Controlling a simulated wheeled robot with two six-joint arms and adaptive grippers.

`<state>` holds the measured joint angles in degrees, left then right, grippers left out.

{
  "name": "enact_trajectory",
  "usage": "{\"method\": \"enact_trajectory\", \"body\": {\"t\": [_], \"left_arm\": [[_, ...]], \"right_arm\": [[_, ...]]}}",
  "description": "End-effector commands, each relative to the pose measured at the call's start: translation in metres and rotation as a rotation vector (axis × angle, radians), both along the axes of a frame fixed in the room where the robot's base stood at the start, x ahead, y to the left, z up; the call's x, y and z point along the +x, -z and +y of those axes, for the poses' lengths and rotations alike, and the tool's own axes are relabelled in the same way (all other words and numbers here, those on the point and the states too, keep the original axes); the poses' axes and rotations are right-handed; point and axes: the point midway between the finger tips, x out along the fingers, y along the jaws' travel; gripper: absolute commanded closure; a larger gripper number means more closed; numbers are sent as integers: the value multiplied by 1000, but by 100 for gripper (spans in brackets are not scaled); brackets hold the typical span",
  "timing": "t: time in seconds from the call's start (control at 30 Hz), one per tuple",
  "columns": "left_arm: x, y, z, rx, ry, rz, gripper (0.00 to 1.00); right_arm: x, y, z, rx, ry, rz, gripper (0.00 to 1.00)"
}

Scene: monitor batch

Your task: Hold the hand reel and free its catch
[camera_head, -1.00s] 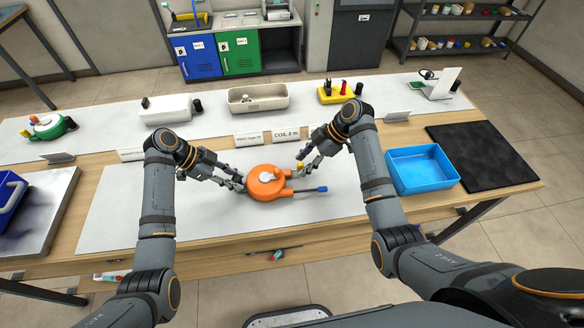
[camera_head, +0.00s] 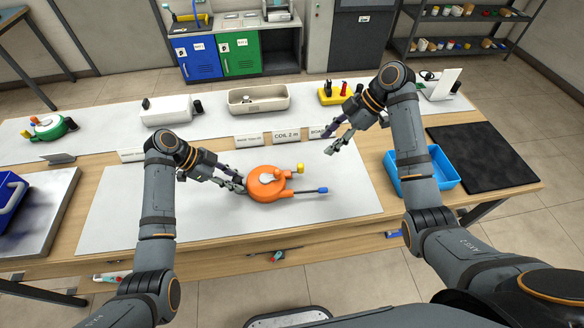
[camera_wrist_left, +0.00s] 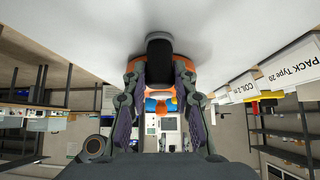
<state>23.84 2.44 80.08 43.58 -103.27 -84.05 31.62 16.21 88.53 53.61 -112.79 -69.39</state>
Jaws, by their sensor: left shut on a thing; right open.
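The orange hand reel (camera_head: 266,186) lies on the white mat in the middle of the table in the head view. It has a pale crank on top, a yellow catch (camera_head: 300,168) at its right side and a rod with a blue tip (camera_head: 322,190). My left gripper (camera_head: 240,186) is shut on the reel's left side. In the left wrist view, its fingers (camera_wrist_left: 158,95) flank a dark part of the reel, with orange showing behind. My right gripper (camera_head: 338,142) is open and empty, above the mat to the upper right of the reel, apart from it.
A blue tray (camera_head: 444,172) and a black mat (camera_head: 482,154) are at the right. Labelled cards, including one reading COIL 2 m (camera_head: 292,136), stand behind the reel. A beige bin (camera_head: 258,98) and a yellow holder (camera_head: 336,95) are further back. The mat in front of the reel is clear.

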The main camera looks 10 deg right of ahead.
Motion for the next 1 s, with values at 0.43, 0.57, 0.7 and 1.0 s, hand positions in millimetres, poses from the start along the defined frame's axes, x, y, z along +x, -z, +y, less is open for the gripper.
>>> {"method": "enact_trajectory", "body": {"t": [0.43,0.57,0.7,1.0], "left_arm": [[0,0,0,-1,1,1,46],[0,0,0,-1,1,1,46],[0,0,0,0,0,0,46],[3,-40,35,4,-2,-4,46]], "right_arm": [[0,0,0,0,0,0,53],[0,0,0,0,0,0,53],[0,0,0,0,0,0,53],[0,0,1,0,0,0,53]]}}
